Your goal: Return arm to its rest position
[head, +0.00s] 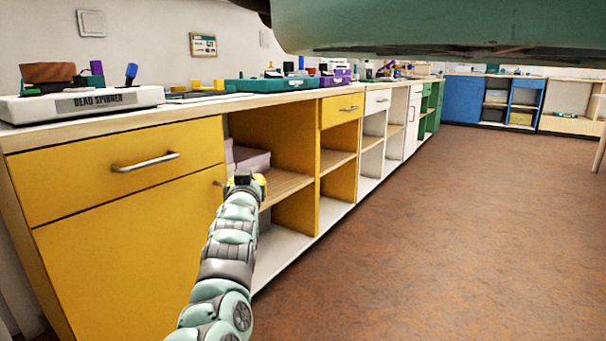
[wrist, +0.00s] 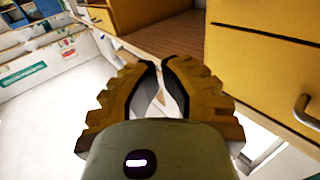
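My gripper (head: 245,182) is at the end of my pale green, jointed arm, which reaches up from the bottom of the head view. It is in front of the open shelf section of the yellow cabinet (head: 120,225). In the wrist view, my gripper (wrist: 161,66) has two yellow, ridged fingers with dark inner faces. Their tips lean close together with a narrow gap between them. Nothing is seen held. From this angle I cannot tell whether it is open or shut.
The yellow cabinet's drawer handle (head: 145,162) juts out left of my gripper. A large green shape (head: 440,25) fills the top right. The brown floor (head: 430,220) at right is clear.

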